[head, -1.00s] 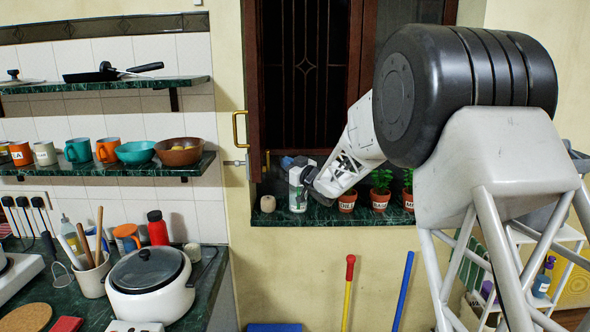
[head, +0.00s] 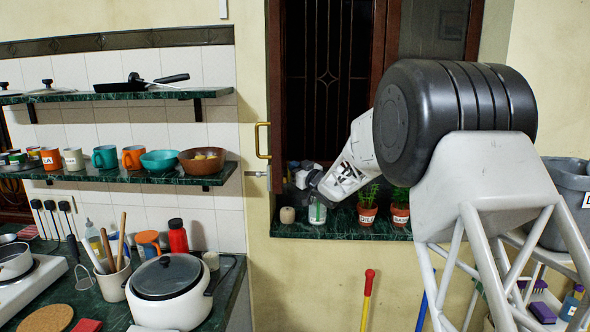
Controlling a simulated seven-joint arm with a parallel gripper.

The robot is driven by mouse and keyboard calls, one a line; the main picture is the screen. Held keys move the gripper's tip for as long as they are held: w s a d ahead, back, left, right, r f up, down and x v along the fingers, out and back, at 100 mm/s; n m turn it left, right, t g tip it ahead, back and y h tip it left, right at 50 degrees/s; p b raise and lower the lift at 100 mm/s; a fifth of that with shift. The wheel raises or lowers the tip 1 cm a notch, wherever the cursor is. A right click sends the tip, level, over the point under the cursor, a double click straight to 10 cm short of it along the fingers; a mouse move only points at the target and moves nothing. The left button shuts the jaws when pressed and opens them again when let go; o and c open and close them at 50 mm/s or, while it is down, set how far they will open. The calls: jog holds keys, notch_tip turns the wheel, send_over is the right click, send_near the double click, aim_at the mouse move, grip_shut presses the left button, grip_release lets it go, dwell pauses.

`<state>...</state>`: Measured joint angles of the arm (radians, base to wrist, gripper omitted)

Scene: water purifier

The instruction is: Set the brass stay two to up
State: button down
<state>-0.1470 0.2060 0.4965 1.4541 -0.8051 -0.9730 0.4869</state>
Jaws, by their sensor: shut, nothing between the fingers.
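The green marble sill (head: 340,232) also holds a beige cup (head: 287,215) and labelled potted plants (head: 367,214). Shelves of mugs and bowls (head: 200,160) are left of the window. A white cooker (head: 165,285) is on the counter. A red and yellow pole (head: 367,295) stands below the sill.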

jog(key=shift+w+r+m+g+h, duration=0.15)
jog(key=shift+w+r+m+h, duration=0.2)
jog(key=shift+w, duration=0.35)
jog(key=shift+w+r+m+g+h, duration=0.15)
jog(key=shift+w+r+m+h, duration=0.15)
jog(key=shift+w, duration=0.35)
jog(key=shift+r, duration=0.1)
jog(key=shift+s+d, duration=0.1)
jog(key=r+v, duration=0.1)
jog(key=v, duration=1.2)
jog(key=shift+s+d+r, duration=0.25)
jog(key=shift+d+r, duration=0.05)
jog(key=shift+r, duration=0.1)
jog(key=shift+r, duration=0.1)
